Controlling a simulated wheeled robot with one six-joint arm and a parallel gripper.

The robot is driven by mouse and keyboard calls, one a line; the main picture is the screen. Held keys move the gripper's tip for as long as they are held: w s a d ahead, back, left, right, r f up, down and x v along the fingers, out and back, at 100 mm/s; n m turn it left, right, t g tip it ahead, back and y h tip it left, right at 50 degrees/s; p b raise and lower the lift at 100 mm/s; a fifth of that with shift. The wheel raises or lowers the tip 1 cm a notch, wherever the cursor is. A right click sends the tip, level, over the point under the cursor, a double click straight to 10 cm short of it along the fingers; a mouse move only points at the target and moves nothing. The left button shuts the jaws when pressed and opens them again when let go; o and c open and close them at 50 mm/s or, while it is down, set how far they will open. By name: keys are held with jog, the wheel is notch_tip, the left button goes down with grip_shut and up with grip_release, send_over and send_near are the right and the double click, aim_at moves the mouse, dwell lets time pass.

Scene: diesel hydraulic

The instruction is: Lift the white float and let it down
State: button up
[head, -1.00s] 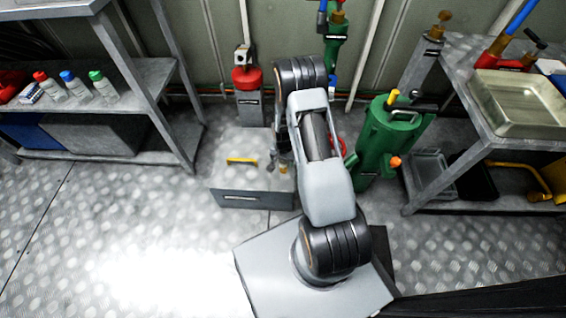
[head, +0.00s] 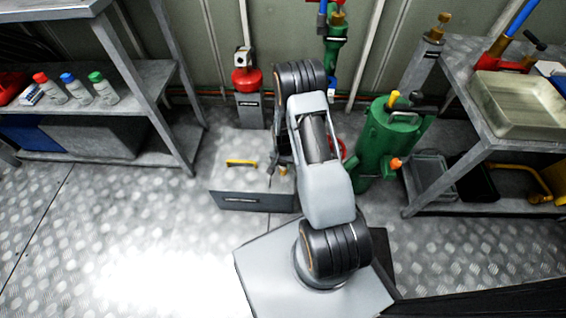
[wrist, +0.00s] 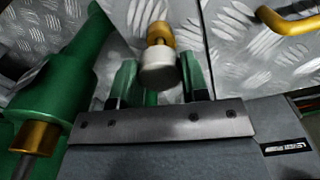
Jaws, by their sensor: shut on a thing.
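The white float (wrist: 157,70) is a short pale cylinder below a brass fitting in the wrist view. My gripper (wrist: 158,82) has one green finger on each side of the float and is shut on it. The float is above or beside the grey box (head: 235,198); its exact height cannot be told. In the head view my arm hides the gripper and float. The box has a yellow handle on its top (head: 241,162), and this handle also shows in the wrist view (wrist: 293,21).
A green cylinder (head: 386,145) with an orange fitting stands right of my arm. A red-topped post (head: 247,80) stands at the wall behind the box. Metal shelves (head: 150,75) stand left; a bench with a metal tray (head: 530,128) stands right. Floor at front left is clear.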

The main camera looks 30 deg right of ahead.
grip_shut()
notch_tip(320, 180, up, 8)
jog(key=p, duration=0.5)
jog(key=shift+p, duration=0.3)
jog(key=shift+f, duration=0.15)
jog(key=o, duration=1)
grip_release()
jog(key=shift+o, duration=0.2)
notch_tip(320, 180, up, 14)
jog(key=p, duration=0.4)
jog(key=shift+f, duration=0.1)
